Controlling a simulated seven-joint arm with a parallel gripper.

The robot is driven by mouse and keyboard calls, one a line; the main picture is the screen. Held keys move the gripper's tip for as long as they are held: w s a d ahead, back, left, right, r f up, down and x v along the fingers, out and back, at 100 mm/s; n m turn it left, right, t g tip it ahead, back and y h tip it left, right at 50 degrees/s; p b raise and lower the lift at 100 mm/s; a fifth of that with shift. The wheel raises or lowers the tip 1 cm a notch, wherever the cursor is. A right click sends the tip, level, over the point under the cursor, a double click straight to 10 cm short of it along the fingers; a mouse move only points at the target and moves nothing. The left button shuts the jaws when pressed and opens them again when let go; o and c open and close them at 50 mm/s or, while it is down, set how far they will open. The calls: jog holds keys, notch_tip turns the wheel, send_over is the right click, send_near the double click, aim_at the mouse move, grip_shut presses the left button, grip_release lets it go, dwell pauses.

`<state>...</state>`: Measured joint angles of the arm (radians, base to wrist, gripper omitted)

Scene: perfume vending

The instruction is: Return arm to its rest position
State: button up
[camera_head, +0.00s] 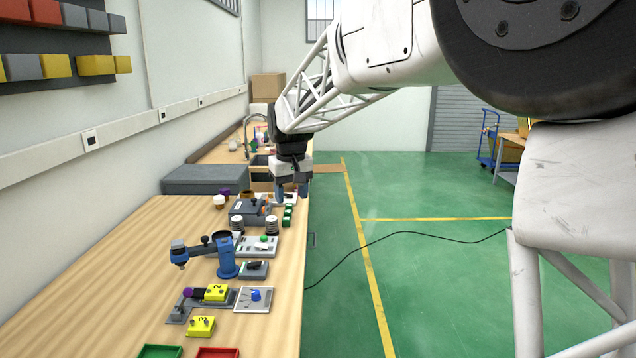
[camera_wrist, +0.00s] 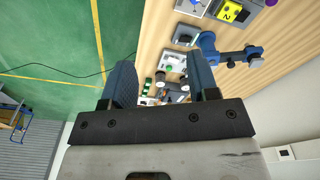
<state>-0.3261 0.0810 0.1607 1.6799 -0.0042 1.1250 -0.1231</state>
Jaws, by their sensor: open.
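My gripper (camera_head: 291,192) hangs from my white arm over the right edge of the wooden bench (camera_head: 130,270) in the head view, pointing down. In the wrist view my gripper (camera_wrist: 160,82) shows two blue-grey fingers spread apart with nothing held between them. Beyond the fingers, the bench top and its devices lie below and away from the fingertips. In the head view the gripper covers part of the bench's far items.
A blue clamp-like stand (camera_head: 225,258), a grey device (camera_head: 250,211), yellow numbered blocks (camera_head: 201,326) and a white panel (camera_head: 253,299) stand on the bench. Green (camera_head: 160,351) and red (camera_head: 218,352) trays lie at the near edge. The green floor (camera_head: 400,270) beside the bench is mostly clear, with a black cable.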

jog(key=s+d+m+t, duration=0.1)
jog(key=s+d, duration=0.8)
jog(key=s, duration=0.2)
jog(key=s+d+m, duration=0.2)
jog(key=s+d, duration=0.6)
jog(key=s, duration=0.3)
jog(key=s+d+f, duration=0.2)
jog(key=s+f, duration=0.1)
jog(key=s, duration=0.4)
jog(key=s+d+f+m, duration=0.1)
jog(key=s+d+f, duration=0.2)
jog(key=s, duration=0.4)
jog(key=s+d+f+m, duration=0.1)
jog(key=s+d+f, duration=0.2)
jog(key=s, duration=0.5)
jog(key=shift+f+t, duration=0.15)
jog(key=shift+t, duration=0.15)
